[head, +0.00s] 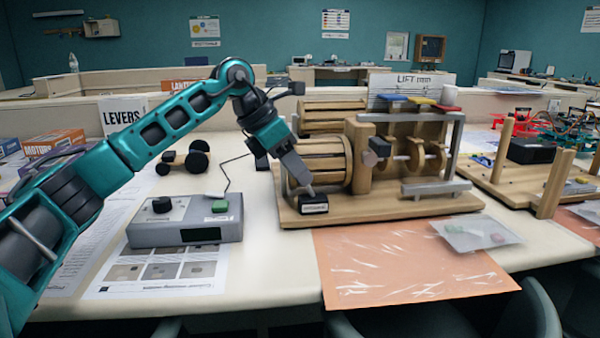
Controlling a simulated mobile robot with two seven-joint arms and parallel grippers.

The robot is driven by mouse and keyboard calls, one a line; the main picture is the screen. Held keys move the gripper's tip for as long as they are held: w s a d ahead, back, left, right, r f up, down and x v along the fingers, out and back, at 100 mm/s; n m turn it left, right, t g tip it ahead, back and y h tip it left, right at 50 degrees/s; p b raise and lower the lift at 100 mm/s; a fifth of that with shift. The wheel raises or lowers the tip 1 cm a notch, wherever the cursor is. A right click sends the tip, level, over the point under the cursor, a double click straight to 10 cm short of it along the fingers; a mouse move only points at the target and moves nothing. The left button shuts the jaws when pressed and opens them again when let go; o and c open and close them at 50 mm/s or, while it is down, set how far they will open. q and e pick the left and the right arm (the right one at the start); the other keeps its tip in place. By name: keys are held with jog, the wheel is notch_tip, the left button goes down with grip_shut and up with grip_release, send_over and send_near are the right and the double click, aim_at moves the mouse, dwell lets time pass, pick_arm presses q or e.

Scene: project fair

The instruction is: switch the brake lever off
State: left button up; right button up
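A wooden winch model (345,218) with a slatted drum (325,163) stands on a wooden base in the middle of the table. A small black block with a pale label (314,206) sits at the front left of that base. A short light metal piece shows just above it, perhaps the brake lever; I cannot tell which way it is set. My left gripper (300,176) points down and right in front of the drum, just above the block. It hides part of the lever area. Its finger gap and any contact cannot be made out. My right gripper is out of view.
A grey control box (186,222) with a black knob and a green button stands to the left. An orange sheet (400,268) and a clear bag (476,233) lie in front. Another wooden model (535,180) stands at right.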

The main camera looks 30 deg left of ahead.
pick_arm(q)
jog(key=p+v, duration=0.2)
jog(key=v, duration=0.9)
jog(key=shift+a+r, duration=0.2)
jog(key=shift+s, duration=0.2)
